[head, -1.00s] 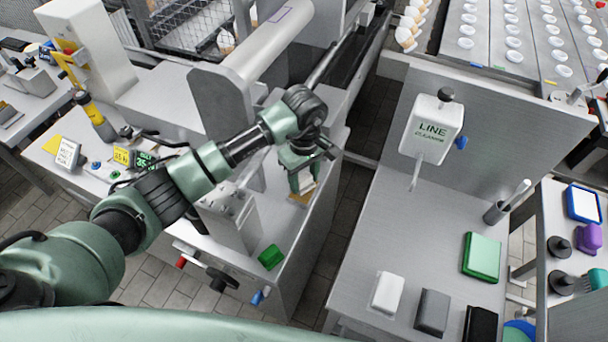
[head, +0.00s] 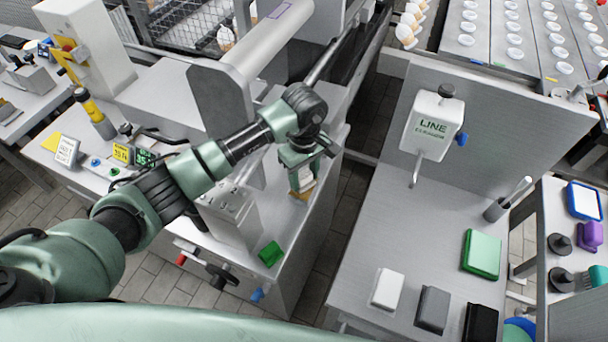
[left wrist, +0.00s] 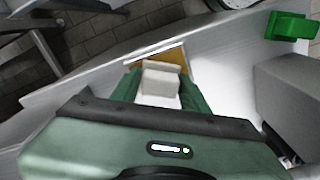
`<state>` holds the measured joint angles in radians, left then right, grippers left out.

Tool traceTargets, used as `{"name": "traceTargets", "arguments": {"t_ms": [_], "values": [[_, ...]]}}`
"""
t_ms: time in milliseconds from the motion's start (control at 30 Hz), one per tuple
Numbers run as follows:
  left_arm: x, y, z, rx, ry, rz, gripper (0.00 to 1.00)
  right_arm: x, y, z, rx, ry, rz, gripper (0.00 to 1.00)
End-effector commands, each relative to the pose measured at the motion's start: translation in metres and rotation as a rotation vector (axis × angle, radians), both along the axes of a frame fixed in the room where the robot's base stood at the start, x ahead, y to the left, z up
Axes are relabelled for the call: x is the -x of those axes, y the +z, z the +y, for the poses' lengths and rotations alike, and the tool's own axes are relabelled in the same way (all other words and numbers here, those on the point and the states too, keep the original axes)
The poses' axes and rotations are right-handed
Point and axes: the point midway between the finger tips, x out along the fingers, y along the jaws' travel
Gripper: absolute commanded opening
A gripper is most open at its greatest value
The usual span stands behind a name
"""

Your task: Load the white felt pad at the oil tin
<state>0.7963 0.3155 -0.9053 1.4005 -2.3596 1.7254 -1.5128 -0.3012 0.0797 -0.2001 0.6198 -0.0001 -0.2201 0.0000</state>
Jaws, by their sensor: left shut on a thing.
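My left gripper (head: 303,178) is shut on a pale block, which looks like the white felt pad (head: 307,175). In the left wrist view the pad (left wrist: 161,82) sits between the green fingers. Just beyond it lies a shallow amber-coloured square, seemingly the oil tin (left wrist: 171,57), on the pale bench top. In the head view only an edge of the tin (head: 302,194) shows below the fingertips. The pad is over or beside the tin; I cannot tell whether they touch. My right gripper is not in view.
A green block (head: 270,254) lies near the bench's front edge. The large machine arm (head: 224,100) stands close behind my left arm. A gap of floor separates the bench from the right table, which bears white (head: 388,289), grey (head: 433,309) and green (head: 482,254) blocks.

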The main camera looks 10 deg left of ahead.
Motion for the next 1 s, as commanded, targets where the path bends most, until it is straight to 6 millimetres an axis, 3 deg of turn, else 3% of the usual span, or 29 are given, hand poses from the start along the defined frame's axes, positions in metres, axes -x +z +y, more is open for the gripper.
{"name": "traceTargets", "arguments": {"t_ms": [1000], "values": [[0.0003, -0.0088, 0.0001, -0.001, 0.000, 0.001, 0.12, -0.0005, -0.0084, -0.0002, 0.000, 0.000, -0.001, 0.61]]}}
